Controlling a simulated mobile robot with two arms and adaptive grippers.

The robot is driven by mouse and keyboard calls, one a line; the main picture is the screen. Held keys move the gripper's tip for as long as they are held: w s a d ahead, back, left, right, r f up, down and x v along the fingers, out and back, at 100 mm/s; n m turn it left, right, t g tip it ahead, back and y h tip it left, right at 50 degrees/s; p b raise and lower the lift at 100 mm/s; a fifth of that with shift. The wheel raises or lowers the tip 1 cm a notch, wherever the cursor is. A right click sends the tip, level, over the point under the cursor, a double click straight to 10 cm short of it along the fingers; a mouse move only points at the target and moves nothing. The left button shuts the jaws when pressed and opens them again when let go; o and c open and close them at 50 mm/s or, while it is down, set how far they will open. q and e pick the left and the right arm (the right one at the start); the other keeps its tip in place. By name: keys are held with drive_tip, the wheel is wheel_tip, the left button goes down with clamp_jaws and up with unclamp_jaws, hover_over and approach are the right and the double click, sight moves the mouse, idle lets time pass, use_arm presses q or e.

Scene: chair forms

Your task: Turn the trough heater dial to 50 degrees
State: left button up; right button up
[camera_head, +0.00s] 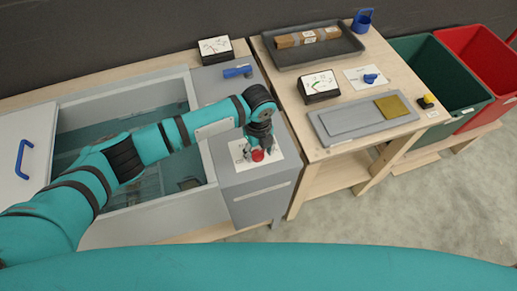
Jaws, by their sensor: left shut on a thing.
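The trough heater dial is a red knob (257,155) on a white plate (236,150) on top of the grey heater box (258,190), in the head view. My left gripper (254,150) points down over the plate and is shut on the red dial. The gripper hides part of the dial, and the scale marks are too small to read. A gauge (214,46) with a white face stands behind the trough; its reading is too small to tell. My right gripper is not in view.
The trough (150,215) lies left of the heater box, with a white lid (22,150) and blue handle. On the right table are another gauge (319,84), a blue knob (370,78), a dark tray (345,50) and a grey plate (340,128). Green (440,70) and red (480,55) bins stand further right.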

sight(258, 152)
use_arm(q)
drive_tip(key=shift+r+m, duration=0.1)
drive_tip(key=shift+m, duration=1.4)
drive_tip(key=o, duration=1.2)
drive_tip(key=shift+c, duration=0.2)
wheel_tip(258, 152, up, 12)
